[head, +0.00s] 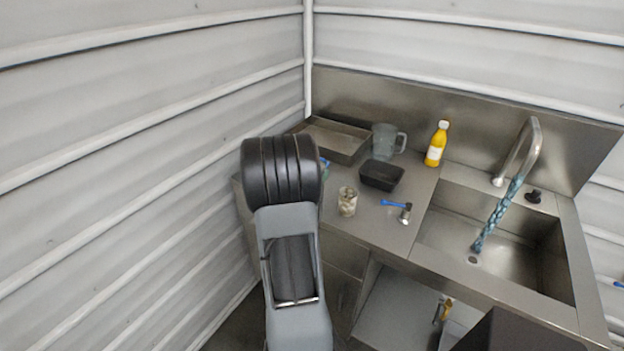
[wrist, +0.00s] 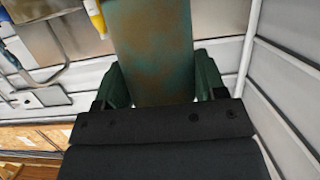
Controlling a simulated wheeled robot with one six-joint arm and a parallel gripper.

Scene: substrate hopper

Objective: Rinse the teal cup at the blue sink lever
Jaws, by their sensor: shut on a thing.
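The teal cup (wrist: 150,45), with brown patches on its side, fills the middle of the wrist view. My gripper (wrist: 160,88) is shut on it, one dark green finger at each side. In the head view my arm hides nearly all of the gripper and cup; only a small teal bit (head: 324,164) shows beside the arm, over the left of the counter. The blue lever (head: 392,203) sits on a small chrome fitting on the counter, left of the sink (head: 520,262). A blue stream (head: 497,215) runs from the tall spout (head: 533,140) into the basin.
On the counter stand a metal tray (head: 338,137), a clear jug (head: 384,140), a black tub (head: 381,175), a glass jar (head: 347,202) and a yellow bottle (head: 437,145). A black knob (head: 533,196) is behind the basin. Ribbed walls close in the left and back.

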